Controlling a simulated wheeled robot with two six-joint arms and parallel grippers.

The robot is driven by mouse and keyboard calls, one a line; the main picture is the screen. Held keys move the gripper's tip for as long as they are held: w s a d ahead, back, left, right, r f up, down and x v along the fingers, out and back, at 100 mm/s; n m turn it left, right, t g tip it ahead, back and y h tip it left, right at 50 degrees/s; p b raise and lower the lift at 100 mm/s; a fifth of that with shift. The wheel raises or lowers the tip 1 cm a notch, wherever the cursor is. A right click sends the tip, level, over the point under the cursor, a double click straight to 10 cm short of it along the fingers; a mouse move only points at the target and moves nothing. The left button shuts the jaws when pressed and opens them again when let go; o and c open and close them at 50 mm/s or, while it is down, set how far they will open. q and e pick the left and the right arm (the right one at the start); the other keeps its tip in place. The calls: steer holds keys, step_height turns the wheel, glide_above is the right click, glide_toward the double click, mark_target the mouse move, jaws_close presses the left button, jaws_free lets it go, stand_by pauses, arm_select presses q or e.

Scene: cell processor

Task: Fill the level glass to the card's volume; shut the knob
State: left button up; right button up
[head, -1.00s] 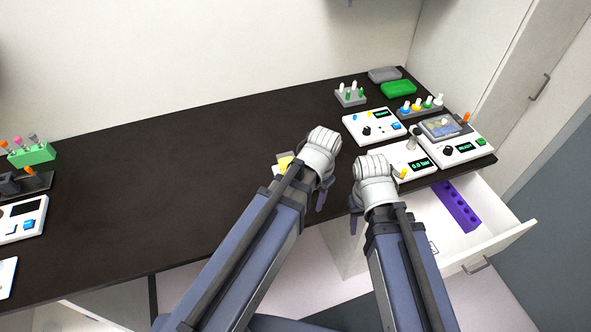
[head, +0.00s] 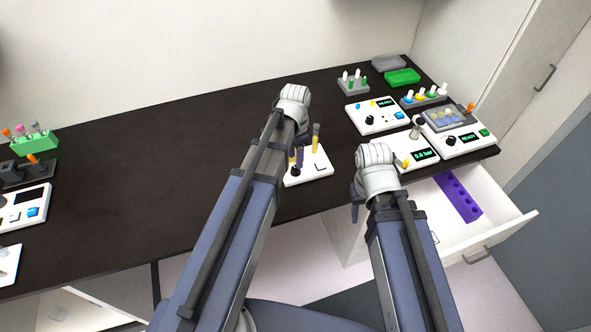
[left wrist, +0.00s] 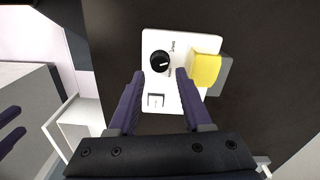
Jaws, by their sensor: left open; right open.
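The white unit (head: 318,172) stands near the front edge of the dark bench, with a black knob (head: 295,171) and upright yellow columns (head: 316,138); I cannot tell which is the level glass. In the left wrist view, the knob (left wrist: 160,61) has a white pointer line, and a yellow block-like part (left wrist: 205,70) is at right. My left gripper (left wrist: 160,76) is open, its fingertips on either side of the knob in the picture; contact is unclear. My right gripper (head: 356,207) is open and empty by the bench's front edge. No readable card volume shows.
Right of the unit are white devices with green displays (head: 424,155), a tube rack (head: 353,84) and a green tray (head: 402,77). An open drawer (head: 490,225) holds a purple rack (head: 457,198). The bench's middle left is bare. A green rack (head: 36,141) is far left.

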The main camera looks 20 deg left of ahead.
mark_target(296, 170)
arm_select(q)
step_height(296, 170, down, 5)
steer(key=b, duration=0.4)
steer(key=shift+f, duration=0.15)
jaws_close()
